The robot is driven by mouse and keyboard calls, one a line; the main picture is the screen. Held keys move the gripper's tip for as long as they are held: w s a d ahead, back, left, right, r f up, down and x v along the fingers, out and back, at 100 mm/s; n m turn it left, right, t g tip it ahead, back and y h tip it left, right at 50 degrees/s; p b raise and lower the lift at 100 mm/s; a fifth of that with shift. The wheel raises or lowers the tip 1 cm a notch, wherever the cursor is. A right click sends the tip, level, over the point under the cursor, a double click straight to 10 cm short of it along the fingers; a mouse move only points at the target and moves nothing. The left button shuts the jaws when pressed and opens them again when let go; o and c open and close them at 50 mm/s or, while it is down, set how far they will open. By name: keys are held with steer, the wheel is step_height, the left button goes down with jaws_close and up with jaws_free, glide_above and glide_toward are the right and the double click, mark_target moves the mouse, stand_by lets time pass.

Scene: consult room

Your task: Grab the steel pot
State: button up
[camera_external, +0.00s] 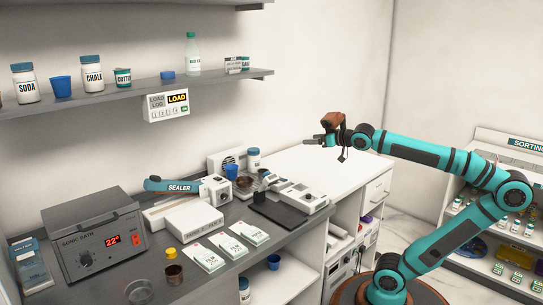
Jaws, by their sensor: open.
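A small dark, brownish metallic pot (174,275) stands upright on the grey counter, just below a yellow-capped small jar. A shallow clear or metal dish (139,291) lies to its left, near the front edge. I cannot tell for sure which of these is the steel pot. My gripper (312,141) is open, up in the air at the right over the white cabinet top. It points left and is far from both vessels. Nothing shows between its fingers.
The sonic bath (91,240) stands left of the pot. White packets (238,231) lie to its right. The sealer (172,187) and a dark scale plate (276,209) stand behind. A shelf (130,92) with bottles hangs above. The white cabinet top (325,168) is mostly clear.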

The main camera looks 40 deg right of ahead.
steer(key=w+a+n+g+y, duration=0.1)
steer(key=a+n+g+y, duration=0.15)
steer(key=a, duration=3.05)
steer(key=s+a+n+y, duration=0.1)
steer(key=s+a, duration=0.5)
steer(key=a, duration=0.3)
steer(key=s+a+f, duration=0.1)
steer(key=s+a, duration=0.5)
steer(key=a, duration=0.3)
steer(key=s+a+n+y, duration=0.1)
steer(key=s+a, duration=0.5)
steer(key=a, duration=0.3)
glide_toward(181, 273)
steer(key=shift+g, duration=0.35)
steer(key=x, duration=1.3)
steer(key=shift+w+d, duration=0.2)
steer(key=shift+w, duration=0.15)
steer(key=shift+c, duration=0.4)
steer(key=c, duration=1)
